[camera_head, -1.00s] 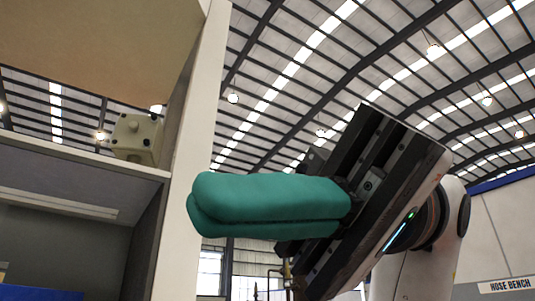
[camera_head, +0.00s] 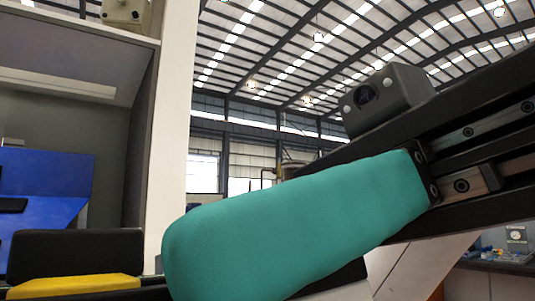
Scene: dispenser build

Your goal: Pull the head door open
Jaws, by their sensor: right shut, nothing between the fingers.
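A pale cabinet stands at the left, with a cream upright post (camera_head: 170,120) on its right side and an open, grey-walled bay (camera_head: 60,115). I cannot make out for certain which part is the head door, and no handle shows clearly. My right gripper (camera_head: 198,255) has teal padded fingers pressed together with nothing visible between them. Its fingertips show in front of the lower part of the post; I cannot tell whether they touch it. The fingers hide what lies behind them. My left gripper is not in view.
Inside the bay are a blue panel (camera_head: 45,190) and a black block (camera_head: 75,255) with a yellow part (camera_head: 75,287). A cream box (camera_head: 125,12) sits on top of the bay. A bench (camera_head: 500,262) with small items stands far right.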

